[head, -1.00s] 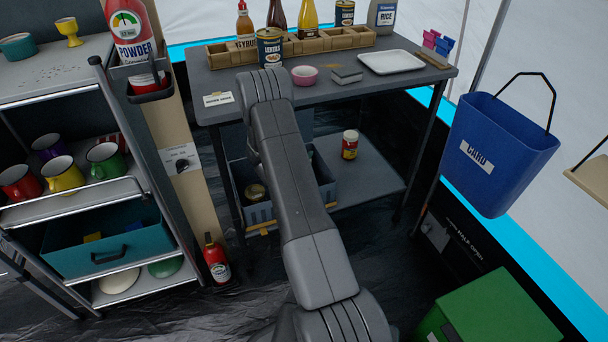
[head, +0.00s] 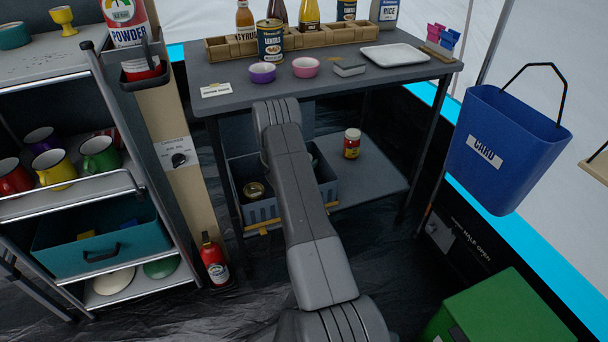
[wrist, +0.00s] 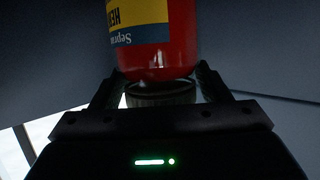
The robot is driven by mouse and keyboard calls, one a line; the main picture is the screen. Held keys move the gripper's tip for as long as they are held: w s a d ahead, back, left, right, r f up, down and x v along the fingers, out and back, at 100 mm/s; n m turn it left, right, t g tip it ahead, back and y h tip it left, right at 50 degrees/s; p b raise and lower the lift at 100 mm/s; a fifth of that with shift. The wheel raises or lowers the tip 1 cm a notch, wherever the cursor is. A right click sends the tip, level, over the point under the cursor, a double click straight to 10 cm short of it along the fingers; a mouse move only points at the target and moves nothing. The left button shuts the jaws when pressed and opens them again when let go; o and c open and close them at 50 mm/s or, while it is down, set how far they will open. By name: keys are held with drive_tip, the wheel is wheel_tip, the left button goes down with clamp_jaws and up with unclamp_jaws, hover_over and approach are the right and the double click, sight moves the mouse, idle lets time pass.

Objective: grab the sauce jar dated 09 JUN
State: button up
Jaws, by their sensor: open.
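A small red jar (head: 351,143) with a white lid and a yellow label stands upright on the lower shelf (head: 375,175) of the grey table. In the wrist view, a red jar (wrist: 158,60) with a blue and yellow label appears upside down, its lid (wrist: 162,94) between the fingers. My gripper (wrist: 160,82) is open around that lid. I cannot tell whether it is the shelf jar. No date is readable. My gripper is hidden behind my arm in the head view.
A grey-blue crate (head: 262,211) on the lower shelf holds a gold-lidded item (head: 254,190). The tabletop bears a purple bowl (head: 262,73), a pink bowl (head: 306,67) and a white tray (head: 394,54). A blue bin (head: 505,150) hangs at right.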

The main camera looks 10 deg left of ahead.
drive_tip(key=shift+w+d+f, duration=0.1)
drive_tip(key=shift+w+f, duration=0.15)
drive_tip(key=shift+w, duration=0.45)
clamp_jaws()
drive_tip(key=shift+r, duration=0.1)
